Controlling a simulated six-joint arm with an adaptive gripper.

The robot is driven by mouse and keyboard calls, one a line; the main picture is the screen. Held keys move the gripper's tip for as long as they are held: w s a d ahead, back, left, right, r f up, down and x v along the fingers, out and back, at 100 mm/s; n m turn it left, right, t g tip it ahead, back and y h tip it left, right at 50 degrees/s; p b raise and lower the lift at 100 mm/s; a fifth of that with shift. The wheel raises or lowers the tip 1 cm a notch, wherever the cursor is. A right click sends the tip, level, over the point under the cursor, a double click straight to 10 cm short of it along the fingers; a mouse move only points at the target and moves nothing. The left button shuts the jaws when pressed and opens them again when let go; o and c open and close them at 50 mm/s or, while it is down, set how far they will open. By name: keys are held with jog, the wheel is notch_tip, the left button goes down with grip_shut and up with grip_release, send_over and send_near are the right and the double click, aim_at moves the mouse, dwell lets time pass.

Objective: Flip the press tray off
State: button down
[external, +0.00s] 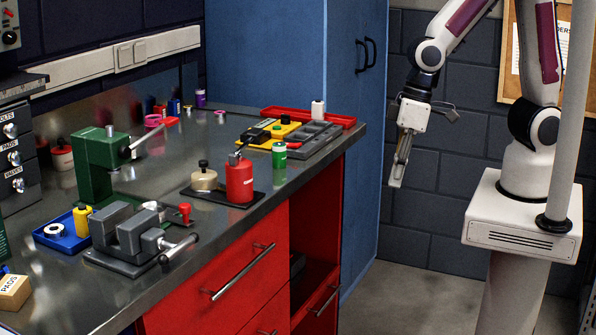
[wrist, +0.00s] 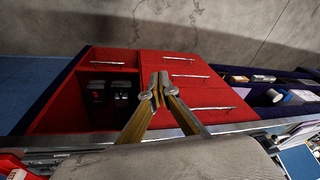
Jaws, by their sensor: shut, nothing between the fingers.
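My gripper (external: 398,178) hangs in the air to the right of the bench, pointing down, with its fingers together and empty. In the wrist view its closed fingertips (wrist: 160,78) show against red drawer fronts. The green press (external: 98,165) stands upright on the bench at the left, with a lever at its upper right. A blue tray (external: 50,243) lies left of the vise, with a white roll and a yellow bottle at it. I cannot tell which item is the press tray or see a marked switch for it. My gripper is far from the press.
The grey vise (external: 130,235) sits at the bench's front left. A red can (external: 240,180) and a beige pot stand on a black mat mid-bench. A red tray (external: 308,117) and yellow case (external: 268,133) are at the right end. A blue cabinet (external: 292,60) rises behind. Air around my gripper is clear.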

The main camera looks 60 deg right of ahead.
jog(key=w+a+f+m+t+y, duration=0.1)
jog(key=a+f+m, duration=0.1)
jog(key=a+f, duration=0.45)
jog(key=w+a+f+m+t+y, duration=0.15)
jog(key=a+f, duration=0.25)
jog(key=a, duration=0.6)
jog(key=m+t+y, duration=0.3)
jog(key=m+t, duration=0.9)
jog(key=m, duration=0.1)
send_near(215, 223)
jog(key=s+d+r, duration=0.2)
jog(key=s+r, duration=0.1)
jog(key=s, duration=0.1)
jog(key=shift+w+a+r, duration=0.1)
jog(key=shift+w+r, duration=0.15)
jog(key=shift+r, duration=0.15)
jog(key=shift+w+a, duration=0.1)
jog(key=shift+w, duration=0.1)
jog(key=shift+x, duration=6.8)
jog(key=shift+a, duration=0.1)
